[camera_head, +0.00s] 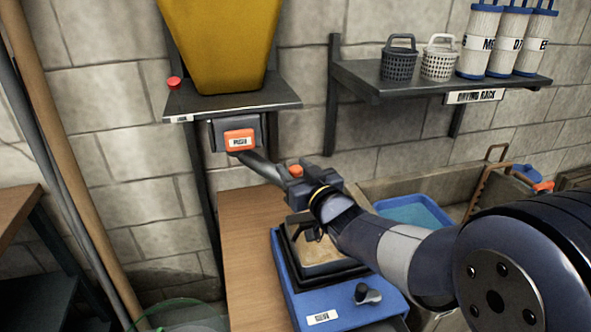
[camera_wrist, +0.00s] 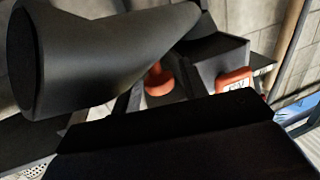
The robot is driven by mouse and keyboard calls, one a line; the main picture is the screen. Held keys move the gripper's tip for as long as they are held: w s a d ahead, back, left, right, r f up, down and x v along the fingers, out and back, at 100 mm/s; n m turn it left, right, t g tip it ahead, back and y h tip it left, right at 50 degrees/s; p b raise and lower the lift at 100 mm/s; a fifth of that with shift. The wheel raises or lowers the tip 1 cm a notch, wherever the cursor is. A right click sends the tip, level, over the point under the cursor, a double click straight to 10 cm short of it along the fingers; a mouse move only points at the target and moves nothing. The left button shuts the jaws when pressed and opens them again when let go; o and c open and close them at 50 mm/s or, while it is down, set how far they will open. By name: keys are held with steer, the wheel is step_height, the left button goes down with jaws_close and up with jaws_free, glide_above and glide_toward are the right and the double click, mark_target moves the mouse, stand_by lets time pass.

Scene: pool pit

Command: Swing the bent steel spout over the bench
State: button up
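The bent steel spout (camera_head: 262,167) is a dark tube that slopes down to the right from under the yellow hopper, over the wooden bench. In the wrist view the large dark tube (camera_wrist: 110,52) looks like the spout, close to the camera. A small orange-red knob (camera_head: 296,171) sits by its lower end; an orange-red knob also shows in the wrist view (camera_wrist: 158,80). My gripper (camera_head: 311,189) is at the spout's lower end, beside the knob. Its fingertips are hidden, so I cannot tell whether it grips or touches anything.
The yellow hopper (camera_head: 221,45) stands on a wall shelf (camera_head: 268,97) with an orange labelled flap (camera_head: 240,139) below. A blue-based device (camera_head: 330,305) sits on the wooden bench (camera_head: 250,285). A drying rack (camera_head: 390,85) with baskets and cylinders is at right, above a basin with a blue tray (camera_head: 413,210).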

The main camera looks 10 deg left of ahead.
jaws_close()
steer(key=shift+s+a, duration=0.1)
stand_by(0.4)
